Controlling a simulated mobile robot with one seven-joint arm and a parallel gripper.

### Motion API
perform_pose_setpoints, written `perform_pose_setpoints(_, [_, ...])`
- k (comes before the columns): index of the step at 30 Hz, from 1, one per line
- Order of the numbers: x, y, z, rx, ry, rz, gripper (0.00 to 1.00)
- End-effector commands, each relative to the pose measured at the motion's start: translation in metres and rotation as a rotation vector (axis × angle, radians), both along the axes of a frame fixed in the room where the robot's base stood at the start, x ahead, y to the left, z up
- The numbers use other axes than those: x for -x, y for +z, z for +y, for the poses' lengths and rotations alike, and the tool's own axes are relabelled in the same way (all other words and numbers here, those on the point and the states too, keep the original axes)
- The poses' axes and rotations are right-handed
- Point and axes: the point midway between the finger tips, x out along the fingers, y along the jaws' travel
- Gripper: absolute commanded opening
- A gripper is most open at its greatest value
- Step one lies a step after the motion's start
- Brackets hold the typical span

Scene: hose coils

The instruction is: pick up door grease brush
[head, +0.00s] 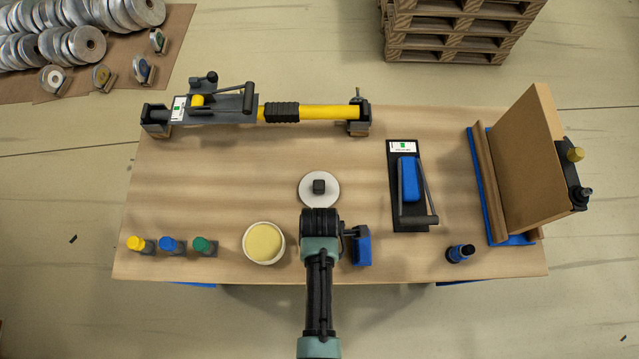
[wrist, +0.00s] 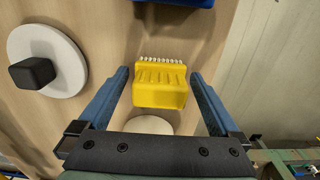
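In the wrist view, a yellow brush (wrist: 160,88) with a row of pale bristles lies between the fingers of my gripper (wrist: 160,74). The gripper is open, with a gap on each side of the brush. I cannot tell whether the fingertips reach down to its level. In the head view my gripper (head: 320,222) is over the front middle of the table, and the arm hides the yellow brush. I cannot read any label that names it the door grease brush.
A white disc with a black knob (head: 319,190) lies just behind the gripper. A bowl of yellow grease (head: 264,243) stands left, a blue block (head: 362,250) close right. A black-and-blue tool (head: 410,185) lies further right. Several colored-cap bottles (head: 172,245) stand front left.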

Motion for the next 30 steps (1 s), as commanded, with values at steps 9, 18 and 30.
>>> perform_pose_setpoints(9, [0.0,0.0,0.0,0.0,0.0,0.0,0.41])
perform_pose_setpoints(18, [0.0,0.001,0.0,0.0,0.0,-0.001,0.16])
perform_pose_setpoints(30, [-0.001,0.026,0.0,0.0,0.0,-0.004,0.16])
